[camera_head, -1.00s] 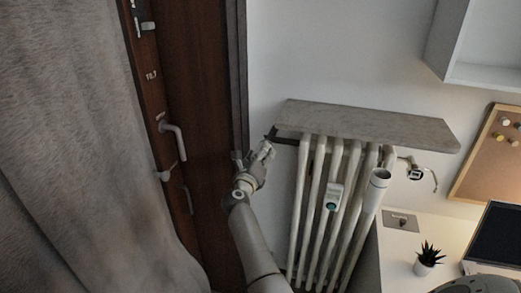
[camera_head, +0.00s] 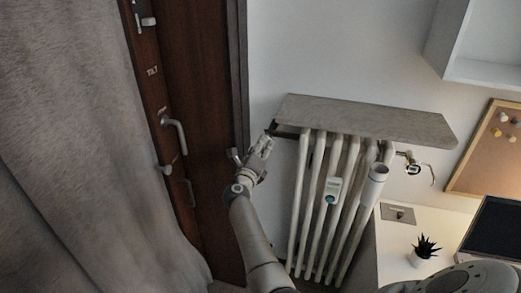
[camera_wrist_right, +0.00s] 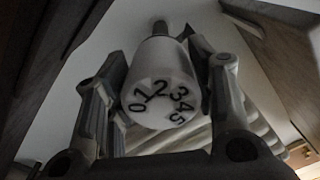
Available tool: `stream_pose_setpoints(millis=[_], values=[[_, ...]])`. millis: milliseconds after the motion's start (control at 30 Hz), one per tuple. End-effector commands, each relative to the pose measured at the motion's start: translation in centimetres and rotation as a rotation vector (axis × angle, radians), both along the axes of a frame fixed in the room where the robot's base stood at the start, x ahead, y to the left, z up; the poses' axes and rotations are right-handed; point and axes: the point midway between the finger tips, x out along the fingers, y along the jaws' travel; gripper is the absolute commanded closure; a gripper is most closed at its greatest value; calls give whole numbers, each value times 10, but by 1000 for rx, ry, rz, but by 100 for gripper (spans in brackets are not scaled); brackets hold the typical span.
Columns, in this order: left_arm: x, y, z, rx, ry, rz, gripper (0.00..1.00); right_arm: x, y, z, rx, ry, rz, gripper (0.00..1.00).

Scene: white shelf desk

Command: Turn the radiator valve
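The radiator valve is a white round knob marked 0 to 5 (camera_wrist_right: 160,95). It fills the middle of the right wrist view, on a narrow stem. My right gripper (camera_head: 265,147) is at the radiator's upper left end, by the door frame. Its two dark fingers (camera_wrist_right: 160,70) stand on both sides of the knob in the wrist view, very close to it. I cannot tell whether both fingers press on it. The white ribbed radiator (camera_head: 330,195) stands against the wall under a grey shelf board (camera_head: 365,118). My left gripper is not in view.
A dark wooden door (camera_head: 205,120) with handles and a grey curtain (camera_head: 80,150) are to the left. A white desk (camera_head: 395,250) with a small plant (camera_head: 425,253) and a dark screen (camera_head: 495,235) is at the right. The shelf board overhangs the radiator.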

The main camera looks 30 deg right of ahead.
Motion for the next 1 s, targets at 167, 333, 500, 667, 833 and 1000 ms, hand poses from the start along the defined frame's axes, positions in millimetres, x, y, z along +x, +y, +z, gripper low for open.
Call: stream_pose_setpoints(millis=[167,333,500,667,833,1000], values=[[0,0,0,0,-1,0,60,0,0,1,0,-2,0,28],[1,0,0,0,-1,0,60,0,0,0,0,-1,1,28],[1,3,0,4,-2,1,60,0,0,0,1,-1,0,28],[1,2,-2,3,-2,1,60,0,0,-1,7,-10,-1,28],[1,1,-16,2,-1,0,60,0,-1,-3,76,-94,0,28],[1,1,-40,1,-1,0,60,-1,-1,-5,220,-264,1,28]])
